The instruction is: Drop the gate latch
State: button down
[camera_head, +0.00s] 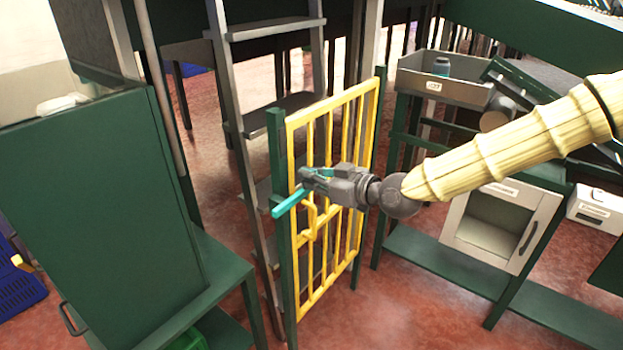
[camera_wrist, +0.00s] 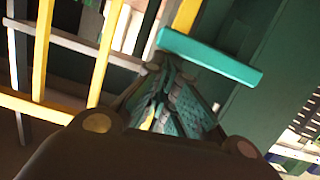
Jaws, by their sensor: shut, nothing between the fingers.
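The yellow barred gate (camera_head: 293,152) stands between dark green posts in the head view. The latch is a teal bar (camera_head: 288,204) at the gate's left edge, by the green post (camera_head: 277,150); it slopes down to the left. A yellow handle (camera_head: 309,222) sits just below it on the gate. My gripper (camera_head: 304,175) is shut and empty, just above the latch's right end. In the wrist view the teal latch (camera_wrist: 212,60) lies across, just beyond my closed fingertips (camera_wrist: 163,66). I cannot tell whether they touch it.
A grey ladder (camera_head: 232,120) stands behind the gate. A tall green cabinet (camera_head: 95,220) fills the left. The red floor (camera_head: 395,310) before the gate is clear.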

jog(key=shift+r+p, duration=0.35)
jog(key=shift+r, duration=0.2)
notch_tip(320, 180, up, 4)
jog(key=shift+f+p, duration=0.1)
jog(key=shift+p, duration=1.1)
jog(key=f+b+v, duration=0.1)
jog(key=v, duration=0.8)
jog(key=shift+s+d+r, duration=0.15)
jog(key=shift+s+d, duration=0.1)
jog(key=shift+d, duration=0.2)
